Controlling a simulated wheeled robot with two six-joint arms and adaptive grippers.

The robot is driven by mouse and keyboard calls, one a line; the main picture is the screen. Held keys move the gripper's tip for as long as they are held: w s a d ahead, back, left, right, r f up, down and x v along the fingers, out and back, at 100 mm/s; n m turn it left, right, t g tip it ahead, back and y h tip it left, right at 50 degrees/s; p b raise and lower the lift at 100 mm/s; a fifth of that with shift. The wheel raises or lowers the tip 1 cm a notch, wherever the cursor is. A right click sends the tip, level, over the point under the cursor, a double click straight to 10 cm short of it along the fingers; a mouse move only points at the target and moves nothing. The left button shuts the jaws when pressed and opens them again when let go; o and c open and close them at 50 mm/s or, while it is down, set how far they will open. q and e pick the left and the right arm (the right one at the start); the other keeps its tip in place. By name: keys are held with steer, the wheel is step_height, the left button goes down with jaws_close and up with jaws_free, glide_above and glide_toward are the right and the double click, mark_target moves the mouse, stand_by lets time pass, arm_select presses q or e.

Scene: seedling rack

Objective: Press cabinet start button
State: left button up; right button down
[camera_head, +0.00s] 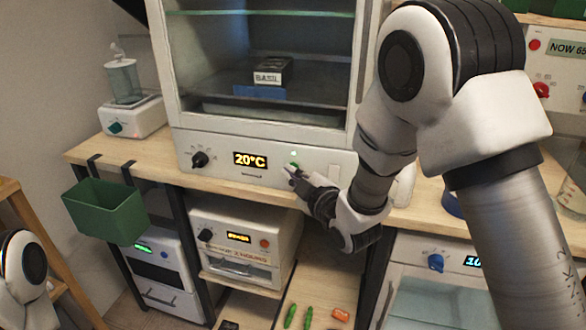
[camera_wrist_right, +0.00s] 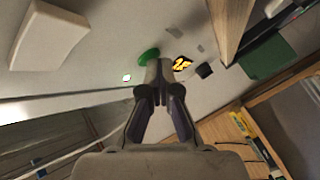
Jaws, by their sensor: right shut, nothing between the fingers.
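The white cabinet (camera_head: 265,129) stands on the wooden bench, with a lit "20°C" display (camera_head: 250,160) and a black knob (camera_head: 200,160) on its lower panel. The green start button (camera_head: 294,165) is right of the display, partly hidden by my right gripper (camera_head: 289,172). In the right wrist view the button (camera_wrist_right: 148,55) shows just beyond the tips of my right gripper (camera_wrist_right: 158,68). That gripper is shut and empty, pointing at the panel; I cannot tell whether it touches the button. A small lit green lamp (camera_wrist_right: 126,77) is beside the button. My left gripper is out of view.
A tray labelled BASIL (camera_head: 268,77) is inside the cabinet. A green bin (camera_head: 106,212) hangs from the bench's front edge at left. A white device (camera_head: 132,117) stands left of the cabinet. Below are appliances (camera_head: 246,240) and a shelf with small green and orange items.

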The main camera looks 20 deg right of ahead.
steer(key=shift+s+a, duration=0.45)
steer(key=shift+s, duration=0.2)
steer(key=s+a, duration=0.1)
steer(key=s, duration=0.1)
steer(key=s+a, duration=0.1)
steer(key=s, duration=0.1)
steer(key=shift+a+b, duration=0.3)
steer(key=shift+a, duration=0.1)
steer(key=shift+f, duration=0.1)
stand_by(0.4)
